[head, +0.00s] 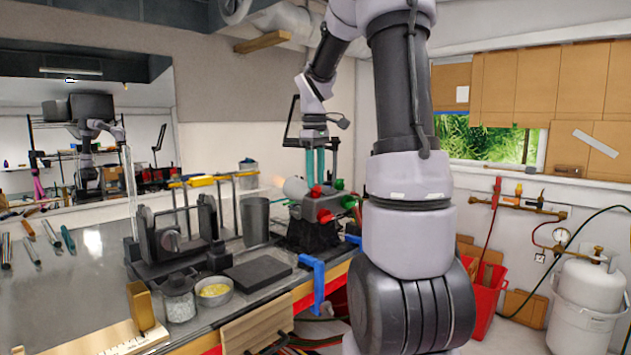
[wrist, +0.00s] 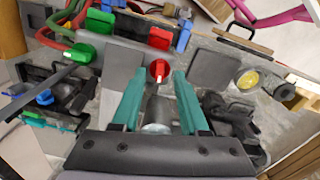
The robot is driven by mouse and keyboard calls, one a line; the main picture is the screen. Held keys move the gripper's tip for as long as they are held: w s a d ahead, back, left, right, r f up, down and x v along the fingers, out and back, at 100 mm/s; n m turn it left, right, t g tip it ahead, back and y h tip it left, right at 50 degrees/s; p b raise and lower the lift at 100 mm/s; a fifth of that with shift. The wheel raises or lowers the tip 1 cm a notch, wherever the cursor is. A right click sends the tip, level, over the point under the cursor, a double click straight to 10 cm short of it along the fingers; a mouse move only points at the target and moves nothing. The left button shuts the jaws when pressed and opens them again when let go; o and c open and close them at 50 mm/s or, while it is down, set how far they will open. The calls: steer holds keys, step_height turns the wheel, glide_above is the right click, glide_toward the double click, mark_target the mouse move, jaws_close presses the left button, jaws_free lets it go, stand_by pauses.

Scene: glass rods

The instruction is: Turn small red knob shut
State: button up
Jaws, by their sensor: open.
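A small red knob (wrist: 158,72) with a white pointer mark shows in the wrist view on a grey burner body (wrist: 122,62). My gripper (wrist: 157,78) is open, its two teal fingers on either side of the knob in the picture; I cannot tell whether they touch it. A larger red knob (wrist: 160,38) and two green knobs (wrist: 82,52) (wrist: 100,22) sit on the same burner. In the head view my gripper (head: 315,165) points down over the burner, just above a red knob (head: 316,190); another red knob (head: 325,216) is on its front.
A dark cylinder (head: 255,220) stands left of the burner on the bench. A dark flat block (head: 257,274), a metal bowl (head: 214,291) and a glass jar (head: 179,299) are nearer. Red and green hoses (wrist: 62,30) run from the burner. A blue clamp (head: 312,282) hangs at the bench edge.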

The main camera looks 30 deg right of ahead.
steer(key=shift+f, duration=0.65)
jaws_close()
